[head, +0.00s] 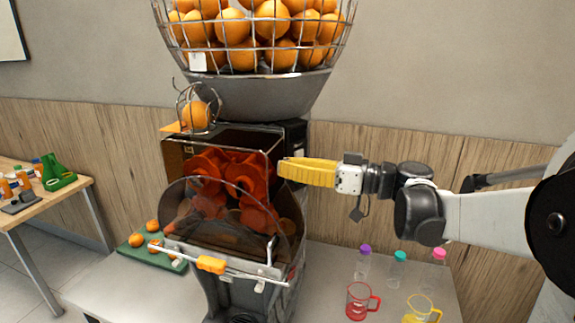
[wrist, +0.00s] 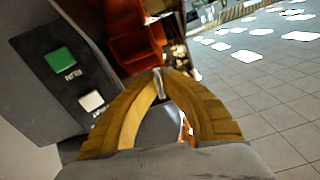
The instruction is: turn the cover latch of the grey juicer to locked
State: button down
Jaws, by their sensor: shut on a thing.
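The grey juicer (head: 262,97) stands in the middle of the head view, its clear front cover (head: 222,215) before the orange inner parts (head: 230,178). My gripper (head: 282,167) is at the juicer's upper right front edge, its yellow fingers pointing left. In the wrist view the fingertips (wrist: 158,74) are closed together around a small silver metal piece (wrist: 161,84), which appears to be the cover latch. The fingers hide most of it, so I cannot tell its turn angle. In the head view the fingers hide the latch.
A panel with a green RUN button (wrist: 60,61) and a white button (wrist: 91,100) lies left of my fingers. A wire basket of oranges (head: 252,40) is above. Bottles and cups, including a red cup (head: 361,301), stand at lower right.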

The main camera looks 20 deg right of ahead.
jog(key=m+p, duration=0.1)
jog(key=m, duration=0.2)
jog(key=shift+m, duration=0.4)
jog(key=m, duration=0.4)
jog(key=shift+w+d+p, duration=0.1)
jog(key=shift+p, duration=0.25)
jog(key=m, duration=0.4)
jog(key=shift+f, duration=0.15)
jog(key=shift+m+p, duration=0.4)
jog(key=shift+m, duration=1.5)
jog(key=shift+f, duration=0.1)
jog(key=c, duration=1.5)
grip_release()
